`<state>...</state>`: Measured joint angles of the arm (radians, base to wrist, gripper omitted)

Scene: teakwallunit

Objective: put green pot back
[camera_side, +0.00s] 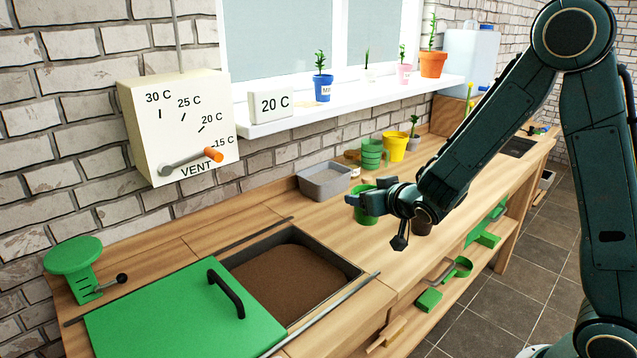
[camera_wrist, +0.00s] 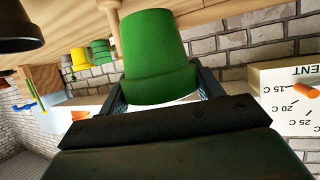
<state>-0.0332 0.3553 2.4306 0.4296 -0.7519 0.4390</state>
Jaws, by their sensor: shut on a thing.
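A green pot (camera_wrist: 155,50) sits between the two fingers of my gripper (camera_wrist: 162,86) in the wrist view, and the gripper is shut on it. In the side view the pot (camera_side: 364,214) shows partly behind my gripper (camera_side: 366,202), over the wooden bench. I cannot tell whether its base touches the bench top. A stack of green pots (camera_side: 372,154) stands farther back on the bench, beside a yellow pot (camera_side: 396,146). The stack also shows in the wrist view (camera_wrist: 101,52).
A dark pot (camera_side: 422,223) stands close to my wrist, partly hidden. A grey tray (camera_side: 325,182) lies behind my gripper. A soil bin (camera_side: 293,277) with a green lid (camera_side: 185,318) is at the front. Small pots, including a blue one (camera_side: 322,88), line the windowsill.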

